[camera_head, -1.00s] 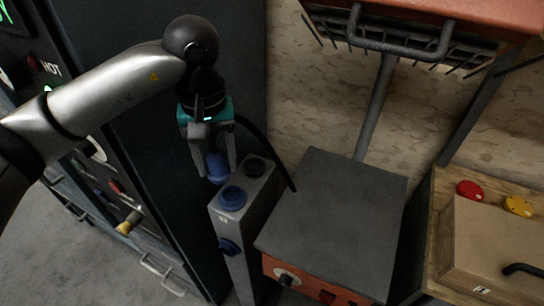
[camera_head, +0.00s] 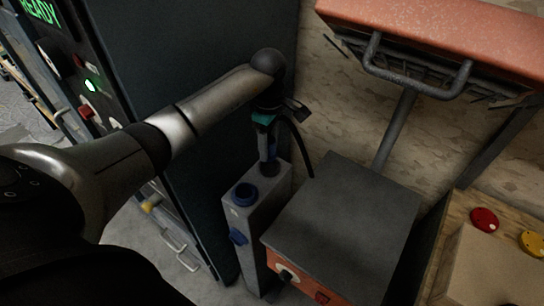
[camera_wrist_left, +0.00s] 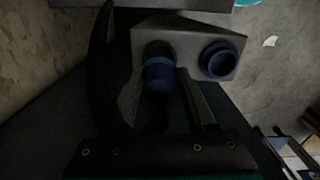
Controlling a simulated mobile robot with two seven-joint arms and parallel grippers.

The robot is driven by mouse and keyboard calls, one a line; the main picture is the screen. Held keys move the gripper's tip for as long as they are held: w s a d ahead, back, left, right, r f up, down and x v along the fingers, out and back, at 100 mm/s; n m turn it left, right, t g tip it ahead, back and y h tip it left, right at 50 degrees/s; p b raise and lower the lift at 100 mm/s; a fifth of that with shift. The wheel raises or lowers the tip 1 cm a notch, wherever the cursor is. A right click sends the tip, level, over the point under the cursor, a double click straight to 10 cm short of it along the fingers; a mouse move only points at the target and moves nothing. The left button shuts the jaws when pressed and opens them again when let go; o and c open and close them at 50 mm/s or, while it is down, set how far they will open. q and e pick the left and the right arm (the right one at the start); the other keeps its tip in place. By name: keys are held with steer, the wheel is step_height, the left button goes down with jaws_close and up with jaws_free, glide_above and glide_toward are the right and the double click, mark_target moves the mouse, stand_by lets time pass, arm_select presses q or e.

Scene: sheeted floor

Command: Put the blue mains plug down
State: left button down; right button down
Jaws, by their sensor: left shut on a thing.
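The blue mains plug (camera_wrist_left: 158,76) is between the fingers of my left gripper (camera_head: 268,160), which is shut on it. The plug points down at the dark round opening (camera_wrist_left: 160,49) in the top of the grey post (camera_head: 263,209). It meets or sits in that opening; how deep it goes I cannot tell. A blue round socket (camera_head: 244,194) is beside it on the same top face, empty; it also shows in the wrist view (camera_wrist_left: 218,60). A black cable (camera_head: 299,143) curves from the gripper to the right. My right gripper is not in view.
A dark cabinet (camera_head: 205,150) stands close to the left of the post. A grey-topped orange box (camera_head: 345,225) stands close to its right. An orange hood with a handle (camera_head: 415,80) is at upper right. A wooden board with red and yellow buttons (camera_head: 485,219) is at far right.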

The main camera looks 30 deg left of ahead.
mark_target(270, 157)
arm_select(q)
steer(key=shift+f, duration=2.15)
steer(key=shift+f+b, duration=0.2)
steer(key=shift+b, duration=0.1)
steer(key=shift+c, duration=1.1)
jaws_free()
steer(key=shift+r, duration=0.1)
step_height(270, 157, up, 12)
steer(key=shift+r+p, duration=0.1)
steer(key=shift+p, duration=0.35)
